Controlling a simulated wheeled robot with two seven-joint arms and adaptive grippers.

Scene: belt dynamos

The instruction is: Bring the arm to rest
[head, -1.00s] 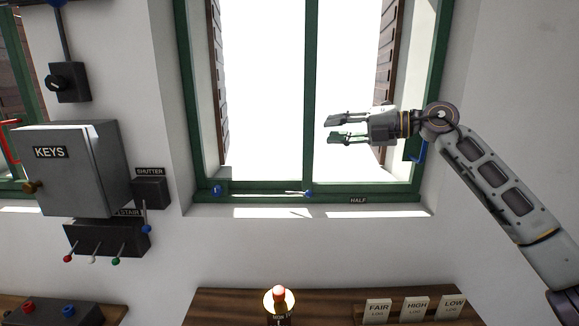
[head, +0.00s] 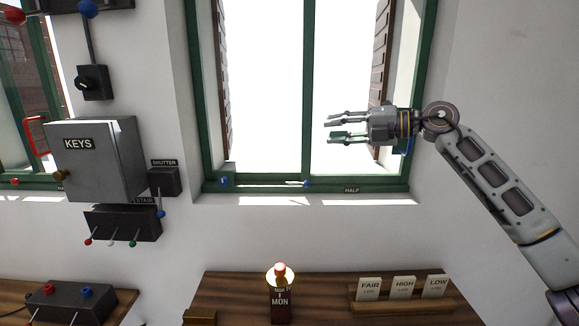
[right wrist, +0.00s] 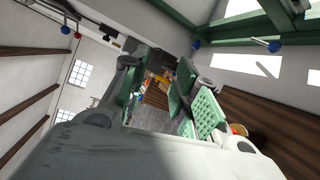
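My right gripper (head: 333,128) is raised in front of the green-framed window (head: 310,90), pointing left. Its two fingers are apart with nothing between them. In the right wrist view the green-padded fingers (right wrist: 155,95) are also spread and empty. My right arm comes in from the lower right. My left gripper does not show in either view.
A grey KEYS box (head: 95,165), a SHUTTER switch (head: 165,181) and a STAIR lever box (head: 122,223) are on the wall at left. The wall at right is bare.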

